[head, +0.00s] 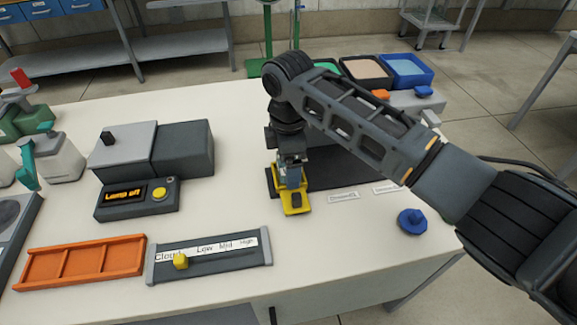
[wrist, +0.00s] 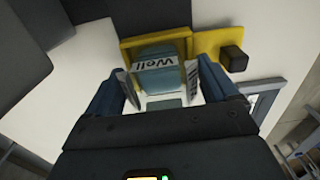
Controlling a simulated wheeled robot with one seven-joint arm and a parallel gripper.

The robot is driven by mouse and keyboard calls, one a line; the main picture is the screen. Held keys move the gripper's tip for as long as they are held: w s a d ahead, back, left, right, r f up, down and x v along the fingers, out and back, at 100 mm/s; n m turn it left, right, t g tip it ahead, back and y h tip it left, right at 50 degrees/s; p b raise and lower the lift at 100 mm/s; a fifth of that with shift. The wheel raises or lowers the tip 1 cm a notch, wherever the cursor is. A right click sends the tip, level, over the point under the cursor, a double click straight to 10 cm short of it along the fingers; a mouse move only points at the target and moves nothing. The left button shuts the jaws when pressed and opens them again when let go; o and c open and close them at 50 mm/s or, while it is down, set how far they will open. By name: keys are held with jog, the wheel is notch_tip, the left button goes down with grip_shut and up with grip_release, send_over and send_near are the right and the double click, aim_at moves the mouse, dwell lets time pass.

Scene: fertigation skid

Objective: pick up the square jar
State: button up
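The square jar (wrist: 160,80) is blue-grey with a white band reading "Well". It sits in or against a yellow holder (wrist: 232,42) with a dark square knob. In the head view the yellow holder (head: 297,204) stands on the white table, with the jar mostly hidden beneath my gripper (head: 290,168). My gripper points down over the holder. In the wrist view its two dark-blue fingers (wrist: 162,92) flank the jar, one on each side. I cannot tell whether they touch it.
A dark mat (head: 335,170) lies behind the holder. A blue knobbed piece (head: 411,221) is at right. A grey slider panel (head: 210,258), an orange tray (head: 80,262) and a "Lamp off" box (head: 138,200) stand at left. Coloured bins (head: 406,71) stand behind my arm.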

jog(key=c, duration=0.7)
notch_tip(320, 180, up, 15)
jog(key=p, duration=0.4)
dwell(0.4)
